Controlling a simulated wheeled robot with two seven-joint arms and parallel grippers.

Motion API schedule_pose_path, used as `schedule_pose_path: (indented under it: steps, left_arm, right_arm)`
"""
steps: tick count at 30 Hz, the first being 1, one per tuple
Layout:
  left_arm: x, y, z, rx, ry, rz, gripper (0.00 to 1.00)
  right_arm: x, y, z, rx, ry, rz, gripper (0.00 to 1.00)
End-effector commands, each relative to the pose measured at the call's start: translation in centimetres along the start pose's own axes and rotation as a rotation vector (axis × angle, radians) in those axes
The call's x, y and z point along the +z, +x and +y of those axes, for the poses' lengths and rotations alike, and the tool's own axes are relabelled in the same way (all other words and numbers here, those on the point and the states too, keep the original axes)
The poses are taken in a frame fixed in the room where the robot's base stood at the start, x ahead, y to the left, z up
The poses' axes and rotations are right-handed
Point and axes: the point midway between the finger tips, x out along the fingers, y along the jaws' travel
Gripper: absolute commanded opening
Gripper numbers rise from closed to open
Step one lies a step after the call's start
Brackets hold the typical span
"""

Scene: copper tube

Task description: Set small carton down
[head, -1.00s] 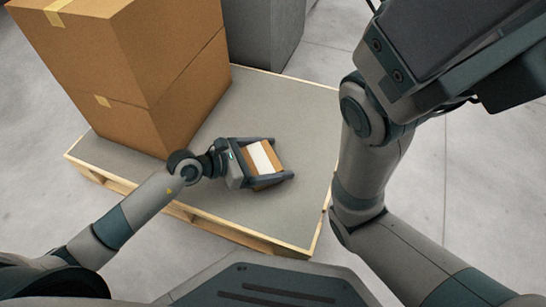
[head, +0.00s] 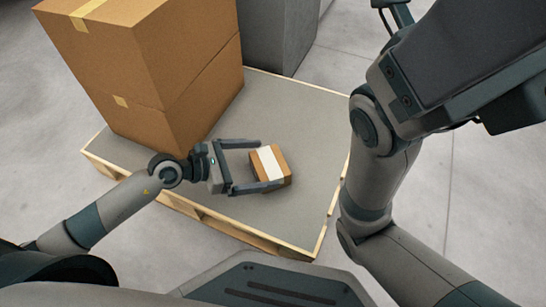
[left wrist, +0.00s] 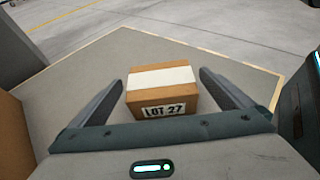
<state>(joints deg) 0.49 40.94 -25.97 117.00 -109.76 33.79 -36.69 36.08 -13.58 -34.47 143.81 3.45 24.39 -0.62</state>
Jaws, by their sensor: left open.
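The small carton (head: 280,165) is brown with a white band across its top. It rests on the grey top of the pallet (head: 300,110). My left gripper (head: 270,163) is open around it, with one finger on each side. The carton reaches past the fingertips. In the left wrist view the carton (left wrist: 162,90) sits between the spread fingers, its "LOT 27" label facing the gripper. Gaps show on both sides there. My right arm rises along the right side of the head view; its gripper is not visible.
Two large brown boxes (head: 170,75) stand stacked on the pallet's far left part. A grey block (head: 275,30) stands behind the pallet. The pallet top is clear behind and to the right of the carton. Bare concrete floor (head: 480,190) surrounds it.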

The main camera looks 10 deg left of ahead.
Motion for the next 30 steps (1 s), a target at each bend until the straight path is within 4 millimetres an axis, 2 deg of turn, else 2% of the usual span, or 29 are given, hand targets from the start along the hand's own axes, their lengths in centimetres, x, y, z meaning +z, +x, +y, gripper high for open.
schedule_pose_path:
  steps: [1,3,10,30]
  left_arm:
    - [0.1,-1.1,0.0,0.000,-0.001,0.005,1.00]
    - [0.2,-2.2,0.0,0.001,0.000,0.004,1.00]
    - [0.1,-4.4,0.0,0.000,0.000,0.001,1.00]
    - [0.0,-4.7,0.0,0.000,0.000,0.000,1.00]
  right_arm:
    - [0.3,0.4,0.1,0.002,-0.001,-0.004,1.00]
    - [0.4,0.4,0.2,0.003,-0.002,-0.010,1.00]
    - [0.5,0.3,0.1,-0.002,-0.001,-0.013,1.00]
    - [0.5,0.3,0.3,0.009,-0.006,-0.016,1.00]
